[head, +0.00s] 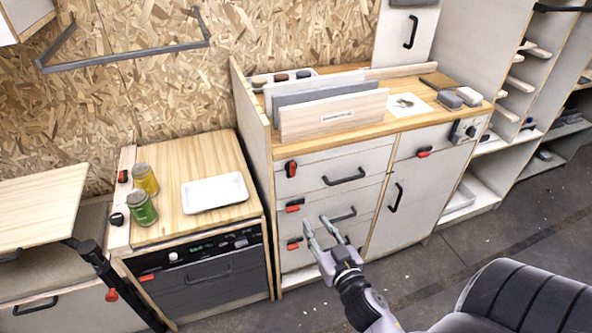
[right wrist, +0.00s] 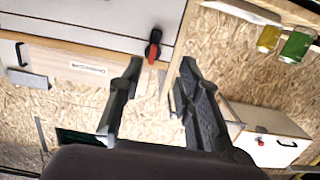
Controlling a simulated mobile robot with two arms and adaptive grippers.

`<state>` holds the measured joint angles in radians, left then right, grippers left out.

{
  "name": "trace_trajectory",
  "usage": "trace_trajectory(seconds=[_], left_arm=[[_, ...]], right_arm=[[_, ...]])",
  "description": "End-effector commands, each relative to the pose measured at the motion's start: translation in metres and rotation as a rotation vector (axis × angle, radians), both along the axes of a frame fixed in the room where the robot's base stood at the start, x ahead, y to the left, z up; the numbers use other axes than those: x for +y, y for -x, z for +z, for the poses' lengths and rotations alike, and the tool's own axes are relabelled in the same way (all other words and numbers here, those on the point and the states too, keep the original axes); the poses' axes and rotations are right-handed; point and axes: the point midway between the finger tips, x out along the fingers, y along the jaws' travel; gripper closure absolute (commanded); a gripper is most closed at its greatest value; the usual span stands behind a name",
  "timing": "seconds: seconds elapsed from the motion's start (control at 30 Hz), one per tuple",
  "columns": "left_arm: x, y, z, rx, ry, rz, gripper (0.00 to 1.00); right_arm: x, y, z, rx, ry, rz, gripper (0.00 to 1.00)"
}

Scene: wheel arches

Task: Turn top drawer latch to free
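The top drawer latch (head: 291,168), a black knob with red on it, stands upright at the upper left of the top drawer front (head: 325,172). In the right wrist view, the latch (right wrist: 153,48) shows beyond the gap between my fingertips, with its red end toward them. The black top drawer handle (head: 344,177) is to its right. My right gripper (head: 318,221) is open and empty, appearing in front of the lower drawers. In the right wrist view, its fingers (right wrist: 159,66) are spread and apart from the latch. My left gripper is in neither view.
Lower drawer latches (head: 295,204) lie sideways below. Upright boards (head: 333,114) stand on the cabinet top. A dark seat (head: 525,297) is at the lower right.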

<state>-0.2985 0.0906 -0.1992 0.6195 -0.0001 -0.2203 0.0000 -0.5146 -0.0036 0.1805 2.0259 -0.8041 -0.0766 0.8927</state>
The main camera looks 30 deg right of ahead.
Motion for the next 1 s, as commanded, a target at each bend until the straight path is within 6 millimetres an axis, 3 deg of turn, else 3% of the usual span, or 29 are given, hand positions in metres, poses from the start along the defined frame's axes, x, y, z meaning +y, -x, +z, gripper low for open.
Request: trace_trajectory(seconds=[0.03, 0.1, 0.2, 0.47, 0.8, 1.0], left_arm=[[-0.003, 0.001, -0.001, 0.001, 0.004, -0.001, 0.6], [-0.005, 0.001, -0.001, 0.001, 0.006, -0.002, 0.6], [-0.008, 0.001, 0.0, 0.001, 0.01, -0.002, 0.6], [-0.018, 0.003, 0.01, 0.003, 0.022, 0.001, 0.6], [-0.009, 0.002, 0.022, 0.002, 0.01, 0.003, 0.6], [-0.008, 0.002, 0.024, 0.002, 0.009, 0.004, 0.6]], right_arm=[[-0.004, 0.002, 0.021, -0.04, 0.011, -0.007, 0.68], [-0.006, 0.002, 0.04, -0.076, 0.017, -0.011, 0.68], [-0.008, -0.001, 0.052, -0.1, 0.022, -0.013, 0.68], [-0.018, -0.041, 0.056, -0.103, 0.024, -0.009, 0.68], [-0.035, -0.114, 0.055, -0.101, 0.023, -0.011, 0.68], [-0.043, -0.148, 0.053, -0.101, 0.022, -0.012, 0.68]])
